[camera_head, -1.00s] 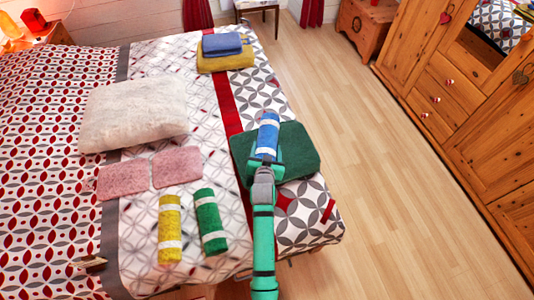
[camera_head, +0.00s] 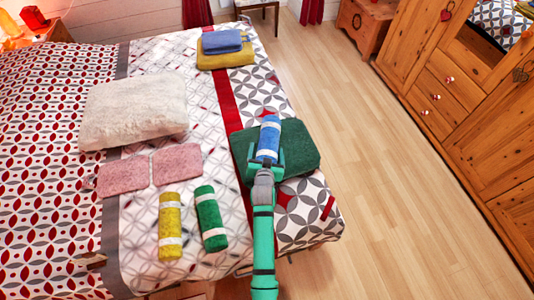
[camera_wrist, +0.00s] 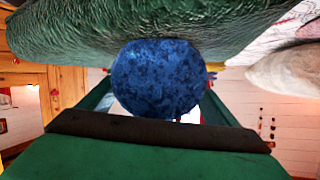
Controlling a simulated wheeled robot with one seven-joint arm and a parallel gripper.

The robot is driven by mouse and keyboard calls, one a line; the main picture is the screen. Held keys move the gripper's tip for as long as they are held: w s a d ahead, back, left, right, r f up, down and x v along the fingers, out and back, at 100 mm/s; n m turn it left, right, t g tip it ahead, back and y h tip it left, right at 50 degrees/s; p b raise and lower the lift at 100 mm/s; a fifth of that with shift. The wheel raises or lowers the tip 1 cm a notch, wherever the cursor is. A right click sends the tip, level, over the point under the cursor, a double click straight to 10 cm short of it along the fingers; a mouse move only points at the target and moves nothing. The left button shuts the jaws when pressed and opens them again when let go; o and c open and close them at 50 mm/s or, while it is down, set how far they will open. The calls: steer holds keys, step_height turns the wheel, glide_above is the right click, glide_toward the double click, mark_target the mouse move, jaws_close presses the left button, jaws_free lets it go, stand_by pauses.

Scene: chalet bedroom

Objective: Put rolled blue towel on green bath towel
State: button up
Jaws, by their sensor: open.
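The rolled blue towel (camera_head: 268,139), with white bands, lies on the green bath towel (camera_head: 303,148) near the bed's right edge. My gripper (camera_head: 265,163) is at the near end of the roll, with its jaws open. In the wrist view the round end of the rolled blue towel (camera_wrist: 157,78) is between the open fingers. The green bath towel (camera_wrist: 120,28) fills the top of that view and appears to touch the roll. Part of the green bath towel is hidden behind my gripper.
Rolled yellow (camera_head: 170,225) and green (camera_head: 210,218) towels lie left of my arm. Pink towels (camera_head: 150,170) and a white pillow (camera_head: 133,110) are farther left. Folded blue and yellow towels (camera_head: 225,48) lie at the bed's far end. Open wooden floor (camera_head: 400,200) is at right.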

steer(key=v, duration=1.1)
steer(key=shift+s+r, duration=0.2)
steer(key=s+d+r+n+t, duration=0.1)
steer(key=s+r, duration=0.2)
steer(key=s, duration=2.6)
steer(key=s+d+r+n, duration=0.1)
steer(key=s+r, duration=0.6)
steer(key=shift+s+d+r+t, duration=0.15)
steer(key=shift+s+r+t, duration=0.05)
steer(key=shift+t, duration=0.2)
